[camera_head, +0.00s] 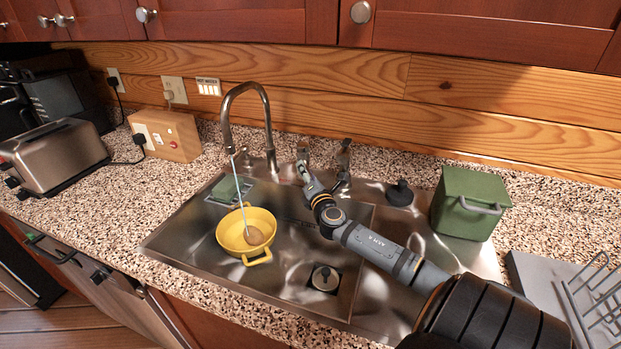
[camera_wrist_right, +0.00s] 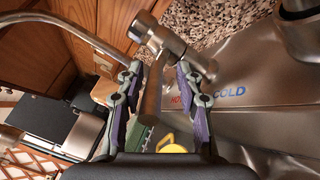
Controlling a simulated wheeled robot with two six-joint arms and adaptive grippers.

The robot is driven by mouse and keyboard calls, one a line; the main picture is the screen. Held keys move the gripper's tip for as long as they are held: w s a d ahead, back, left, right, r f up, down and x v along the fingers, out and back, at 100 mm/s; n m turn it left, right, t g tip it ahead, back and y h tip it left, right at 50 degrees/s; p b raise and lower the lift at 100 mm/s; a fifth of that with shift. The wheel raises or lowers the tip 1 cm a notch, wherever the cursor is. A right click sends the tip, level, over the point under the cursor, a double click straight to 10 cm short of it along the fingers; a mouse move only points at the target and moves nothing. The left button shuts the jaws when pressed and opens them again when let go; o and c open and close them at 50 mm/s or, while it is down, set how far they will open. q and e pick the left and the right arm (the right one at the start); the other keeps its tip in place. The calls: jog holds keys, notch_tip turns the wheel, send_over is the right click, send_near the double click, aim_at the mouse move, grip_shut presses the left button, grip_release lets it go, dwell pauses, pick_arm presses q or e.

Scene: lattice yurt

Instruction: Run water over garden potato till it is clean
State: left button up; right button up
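A brown potato (camera_head: 255,236) lies in a yellow two-handled bowl (camera_head: 231,241) in the left part of the steel sink. The curved tap spout (camera_head: 229,108) stands over it, and a thin stream of water (camera_head: 241,205) runs from it down into the bowl beside the potato. My right gripper (camera_head: 303,168) is at the tap fittings behind the sink. In the right wrist view its fingers (camera_wrist_right: 160,98) are apart, close to a metal tap handle (camera_wrist_right: 164,42); whether they touch it I cannot tell. The yellow bowl (camera_wrist_right: 171,145) shows partly below. My left gripper is out of view.
A green sponge (camera_head: 230,188) lies at the sink's back left. A green lidded bin (camera_head: 468,203) stands to the right, near a dark stopper (camera_head: 400,193) on the sink deck. A dish rack (camera_head: 595,300) is at far right. A toaster (camera_head: 55,157) stands at left. A drain (camera_head: 325,279) is front right.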

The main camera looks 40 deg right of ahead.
jog(key=v, duration=1)
jog(key=shift+s+a, duration=0.2)
jog(key=shift+r, duration=0.1)
